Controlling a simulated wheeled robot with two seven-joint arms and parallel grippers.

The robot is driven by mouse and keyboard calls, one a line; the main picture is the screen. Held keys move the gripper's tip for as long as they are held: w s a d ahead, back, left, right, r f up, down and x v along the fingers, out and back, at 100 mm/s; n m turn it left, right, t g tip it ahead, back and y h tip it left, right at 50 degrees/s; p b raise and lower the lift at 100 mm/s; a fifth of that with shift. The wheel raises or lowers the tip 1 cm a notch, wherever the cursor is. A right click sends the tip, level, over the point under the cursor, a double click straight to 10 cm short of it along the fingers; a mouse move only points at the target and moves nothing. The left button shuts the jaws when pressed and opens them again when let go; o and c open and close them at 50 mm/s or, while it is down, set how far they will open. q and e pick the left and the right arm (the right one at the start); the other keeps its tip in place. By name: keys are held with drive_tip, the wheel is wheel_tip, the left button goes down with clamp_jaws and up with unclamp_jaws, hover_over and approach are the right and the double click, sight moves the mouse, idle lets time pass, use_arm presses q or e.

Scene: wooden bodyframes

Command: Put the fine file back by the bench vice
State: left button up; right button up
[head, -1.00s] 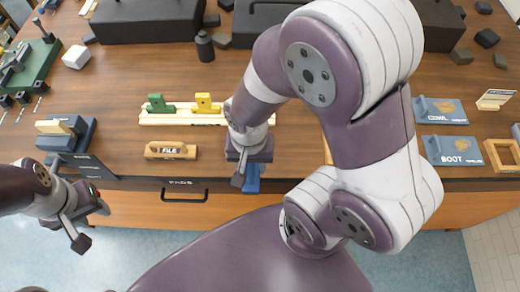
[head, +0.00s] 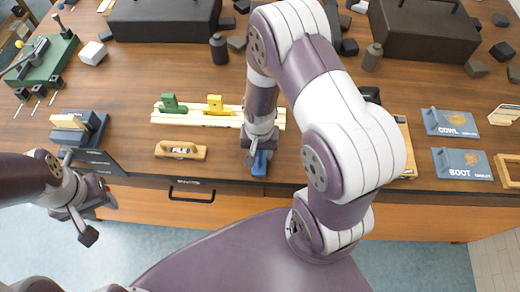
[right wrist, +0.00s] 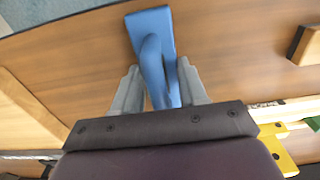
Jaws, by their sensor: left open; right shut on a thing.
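A blue tool (head: 261,163) with a flat base and an arched handle is at the front edge of the bench. It may be the fine file, but no lettering is readable on it. My right gripper (head: 256,145) is shut on its handle from above; the right wrist view shows the handle (right wrist: 152,70) between the fingers (right wrist: 157,92). I cannot tell if its base touches the wood. The blue-grey bench vice (head: 82,132) with a pale wooden piece stands at the left. My left gripper (head: 92,217) is open and empty, in front of the bench at left.
A wooden block marked FILE (head: 180,150) lies between vice and blue tool. Behind it, a pale rack (head: 240,118) carries green (head: 172,104) and yellow (head: 215,105) tools. A dark sign (head: 98,162) lies before the vice. Bare wood lies left of the FILE block.

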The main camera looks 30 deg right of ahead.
drive_tip(key=o, duration=1.1)
drive_tip(key=shift+f, duration=0.1)
wheel_tip(320, 180, up, 12)
drive_tip(key=shift+a+b, duration=0.1)
drive_tip(key=shift+b, duration=0.2)
drive_tip(key=s+a+r+n+t, duration=0.1)
drive_tip(key=s+a+r+n, duration=0.1)
drive_tip(key=n, duration=0.4)
drive_tip(key=shift+s+r+n, duration=0.3)
drive_tip(key=shift+s+r, duration=0.6)
drive_tip(key=shift+s, duration=0.15)
drive_tip(key=shift+a, duration=0.1)
